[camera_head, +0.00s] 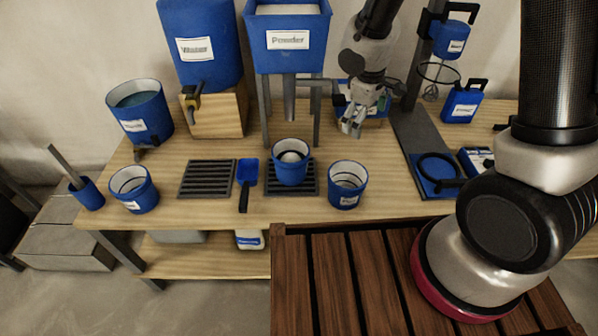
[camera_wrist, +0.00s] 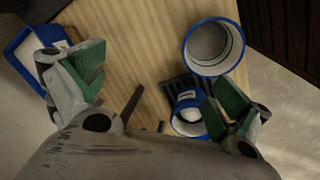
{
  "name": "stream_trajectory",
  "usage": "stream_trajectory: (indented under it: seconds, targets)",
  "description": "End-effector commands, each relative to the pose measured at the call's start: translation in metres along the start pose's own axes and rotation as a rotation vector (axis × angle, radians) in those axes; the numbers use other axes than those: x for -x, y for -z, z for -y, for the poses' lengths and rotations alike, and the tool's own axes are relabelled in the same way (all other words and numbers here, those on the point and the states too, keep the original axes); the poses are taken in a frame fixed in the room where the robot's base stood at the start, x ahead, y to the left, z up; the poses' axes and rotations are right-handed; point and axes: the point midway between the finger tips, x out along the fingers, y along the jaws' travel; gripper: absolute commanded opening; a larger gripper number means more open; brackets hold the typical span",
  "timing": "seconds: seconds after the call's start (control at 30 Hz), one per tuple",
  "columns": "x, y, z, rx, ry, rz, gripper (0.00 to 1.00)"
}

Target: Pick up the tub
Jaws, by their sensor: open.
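Several blue tubs with pale rims stand on the wooden bench; I cannot tell which one the task means. One tub (camera_head: 347,187) stands right of centre near the front edge; it looks empty and also shows in the wrist view (camera_wrist: 240,52). Another tub (camera_head: 291,172), with pale contents, sits on a dark grate under the powder hopper; it shows in the wrist view (camera_wrist: 178,125), partly behind a finger. A third tub (camera_head: 138,192) stands at the front left. My gripper (camera_head: 352,128) is open and empty, above the bench behind the right-of-centre tub.
The powder hopper (camera_head: 288,45) and its legs stand close left of my gripper. A water tank (camera_head: 200,55) stands farther left. A blue scoop (camera_head: 247,172) lies between two grates. A mixer stand (camera_head: 415,125) rises to the right. Bare bench lies right of the right-of-centre tub.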

Motion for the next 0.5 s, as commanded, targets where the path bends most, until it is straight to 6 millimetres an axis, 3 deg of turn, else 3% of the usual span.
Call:
stream_trajectory:
  seconds: [0.03,0.1,0.17,0.2,0.27,0.4,0.5]
  targets:
    - [-0.026,0.009,0.018,0.062,0.023,0.017,1.0]
    - [-0.055,0.019,0.04,0.132,0.051,0.021,1.0]
    - [-0.075,0.024,0.056,0.182,0.074,0.023,1.0]
    - [-0.084,0.038,0.065,0.211,0.09,-0.018,1.0]
    - [-0.094,0.061,0.079,0.251,0.122,-0.094,1.0]
    - [-0.086,0.106,0.1,0.275,0.183,-0.268,1.0]
    - [-0.081,0.126,0.113,0.289,0.222,-0.346,1.0]
